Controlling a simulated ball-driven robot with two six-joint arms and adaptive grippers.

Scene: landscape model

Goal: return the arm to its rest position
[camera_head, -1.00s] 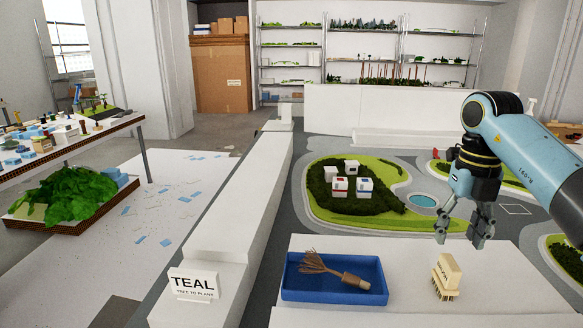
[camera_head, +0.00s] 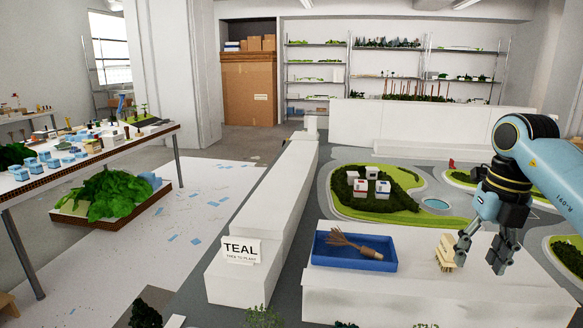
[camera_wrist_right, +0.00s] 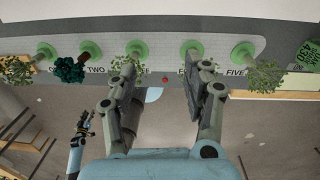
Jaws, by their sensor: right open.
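My right gripper (camera_head: 478,258) is open and empty in the head view, hanging at the end of the blue right arm over the right part of the white table (camera_head: 340,292). One finger overlaps the right edge of the cream block with bristles (camera_head: 444,250) in the picture; I cannot tell whether they touch. In the right wrist view the two fingers of my right gripper (camera_wrist_right: 163,80) stand wide apart with nothing between them. A small blue and black arm end, seemingly my left gripper (camera_wrist_right: 84,124), shows at lower left there; its jaws are too small to read.
A blue tray (camera_head: 330,261) holding a brown brush-like tree (camera_head: 350,242) stands on the table. The wrist view shows a grey strip (camera_wrist_right: 210,48) with several green stands and small trees.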

